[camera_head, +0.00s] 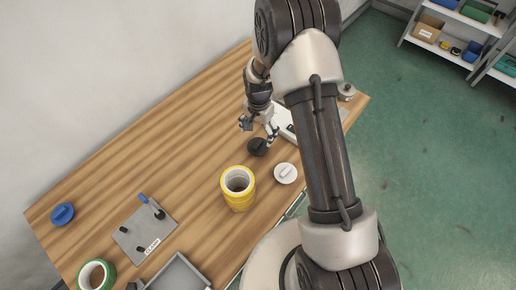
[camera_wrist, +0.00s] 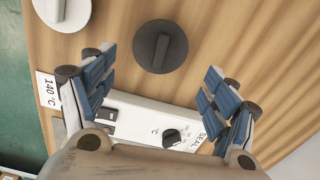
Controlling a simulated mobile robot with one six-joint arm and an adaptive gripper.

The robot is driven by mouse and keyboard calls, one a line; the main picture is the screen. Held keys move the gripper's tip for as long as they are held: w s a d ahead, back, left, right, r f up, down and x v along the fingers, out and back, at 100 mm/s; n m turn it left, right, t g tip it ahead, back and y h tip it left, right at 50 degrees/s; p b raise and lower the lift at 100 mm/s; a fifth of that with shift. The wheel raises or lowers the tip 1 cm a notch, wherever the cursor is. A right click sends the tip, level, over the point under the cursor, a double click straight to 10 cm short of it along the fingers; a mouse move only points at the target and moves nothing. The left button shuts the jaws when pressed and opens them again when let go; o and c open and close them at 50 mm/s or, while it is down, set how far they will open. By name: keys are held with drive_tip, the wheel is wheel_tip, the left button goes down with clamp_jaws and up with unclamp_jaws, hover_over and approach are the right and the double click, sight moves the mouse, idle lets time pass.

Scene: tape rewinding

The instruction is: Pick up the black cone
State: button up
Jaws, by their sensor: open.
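The black cone (camera_head: 257,147) lies on the wooden table, just below my gripper (camera_head: 259,131) in the head view. In the wrist view the black cone (camera_wrist: 160,46) appears as a dark round disc with a raised ridge across it. My gripper (camera_wrist: 160,84) is open and empty, its two blue-padded fingers spread apart. The cone lies beyond the fingertips, roughly centred between them and not touching them. My arm covers part of the table in the head view.
A white cone (camera_head: 286,173) lies close by the black one. A white sealing device (camera_wrist: 150,113) sits under my gripper. A stack of yellow tape rolls (camera_head: 238,190) stands nearer. A grey plate with pegs (camera_head: 140,236), a blue cone (camera_head: 62,214) and a green tape roll (camera_head: 97,274) lie leftward.

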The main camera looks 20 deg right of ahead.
sight(258, 144)
wheel_tip(258, 144, down, 3)
drive_tip(key=f, duration=0.1)
drive_tip(key=f+b, duration=0.1)
drive_tip(key=f, duration=0.1)
drive_tip(key=f+b, duration=0.1)
drive_tip(key=f, duration=0.1)
drive_tip(key=shift+s+a+f, duration=0.1)
drive_tip(key=shift+s+a, duration=0.15)
drive_tip(key=shift+c, duration=0.5)
drive_tip(key=c, duration=0.6)
